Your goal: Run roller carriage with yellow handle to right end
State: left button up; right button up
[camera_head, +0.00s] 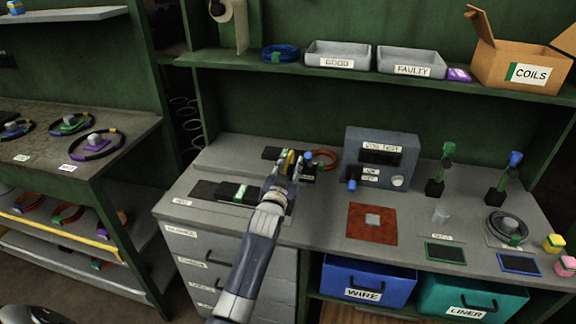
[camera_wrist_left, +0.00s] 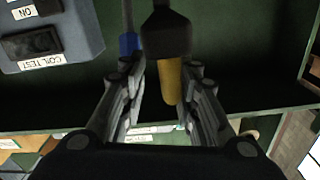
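The yellow handle (camera_head: 290,157) stands at the back of the workbench, by my left gripper (camera_head: 284,168). In the left wrist view the handle (camera_wrist_left: 168,82) has a dark rounded end and lies between the two fingers of the gripper (camera_wrist_left: 162,85). The fingers are apart, with a visible gap on the handle's left. The roller carriage under the handle is mostly hidden by my gripper. A dark strip (camera_head: 272,153) shows left of the handle.
The grey coil test box (camera_head: 381,157) stands further right. A reddish square plate (camera_head: 372,223) lies in front of it. A shelf (camera_head: 240,62) runs above.

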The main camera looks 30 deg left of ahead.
pick_arm(q)
jog(key=shift+a+r, duration=0.2)
jog(key=shift+r, duration=0.2)
jog(key=shift+f, duration=0.15)
jog(key=shift+s+d+f, duration=0.1)
jog(key=shift+s, duration=0.3)
jog(key=v, duration=1.1)
jog(key=shift+d, duration=0.15)
